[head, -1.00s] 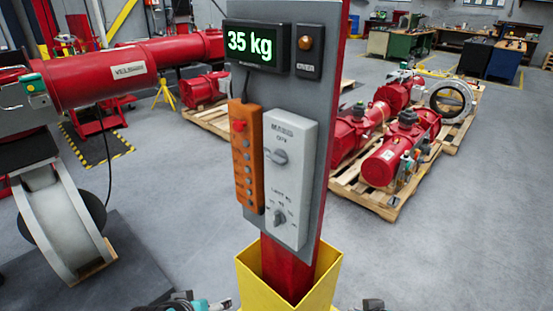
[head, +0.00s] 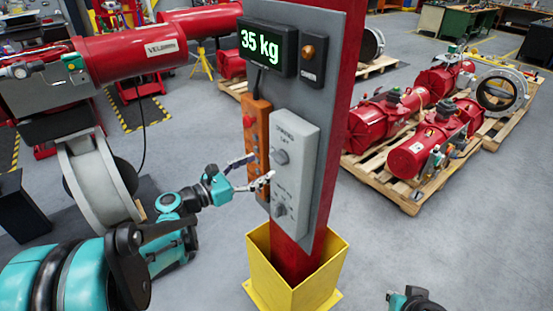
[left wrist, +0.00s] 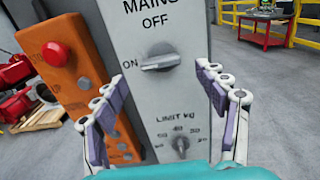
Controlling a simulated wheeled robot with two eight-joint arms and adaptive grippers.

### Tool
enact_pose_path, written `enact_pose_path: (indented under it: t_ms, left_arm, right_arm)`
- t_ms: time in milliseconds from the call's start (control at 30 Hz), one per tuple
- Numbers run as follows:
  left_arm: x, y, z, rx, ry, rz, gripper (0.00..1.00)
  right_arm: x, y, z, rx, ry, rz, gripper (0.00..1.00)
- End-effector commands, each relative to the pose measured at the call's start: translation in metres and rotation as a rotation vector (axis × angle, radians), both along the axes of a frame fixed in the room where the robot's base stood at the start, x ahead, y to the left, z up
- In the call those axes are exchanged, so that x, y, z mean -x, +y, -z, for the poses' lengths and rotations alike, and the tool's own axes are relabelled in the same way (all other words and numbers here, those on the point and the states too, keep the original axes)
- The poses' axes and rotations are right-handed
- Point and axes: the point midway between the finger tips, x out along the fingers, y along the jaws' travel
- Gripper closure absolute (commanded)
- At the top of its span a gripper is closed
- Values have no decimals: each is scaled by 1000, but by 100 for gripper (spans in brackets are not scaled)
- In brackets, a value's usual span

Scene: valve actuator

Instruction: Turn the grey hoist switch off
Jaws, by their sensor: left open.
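The grey switch box (head: 296,170) is fixed to a panel on a post. Its upper grey knob (head: 281,157) is the mains switch. In the left wrist view this knob (left wrist: 160,57) lies level, its left end at the ON mark, with OFF printed above. My left gripper (head: 256,170) is open and empty in front of the box. In the left wrist view its fingers (left wrist: 164,82) stand either side of the knob, apart from it. Part of my right gripper (head: 412,301) shows at the bottom edge; its fingers are not clear.
A lower limit knob (left wrist: 180,143) sits below the mains knob. An orange button box (head: 257,135) with a red button hangs left of the switch box, close to the left fingers. A display (head: 266,47) reads 35 kg. A yellow guard (head: 293,283) surrounds the post's foot.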

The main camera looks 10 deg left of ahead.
Motion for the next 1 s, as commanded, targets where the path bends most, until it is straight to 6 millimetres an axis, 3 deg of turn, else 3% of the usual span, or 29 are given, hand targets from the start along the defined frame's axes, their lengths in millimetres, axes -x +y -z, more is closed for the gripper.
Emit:
enact_pose_path:
  t_ms: [300, 667, 800, 867, 1000]
  left_arm:
    - [-37, -29, 0, -4, 0, 2, 28]
    - [-42, -33, 0, -4, -1, 0, 28]
    - [-42, -33, 0, -4, -1, 0, 64]
    - [-42, -33, 0, -4, -1, 0, 78]
    - [-42, -33, 0, -4, -1, 0, 78]
  right_arm:
    - [0, 0, 3, 0, 0, 0, 100]
    - [0, 0, 3, 0, 0, 0, 100]
    - [0, 0, 3, 0, 0, 0, 100]
    - [0, 0, 3, 0, 0, 0, 100]
    - [0, 0, 3, 0, 0, 0, 100]
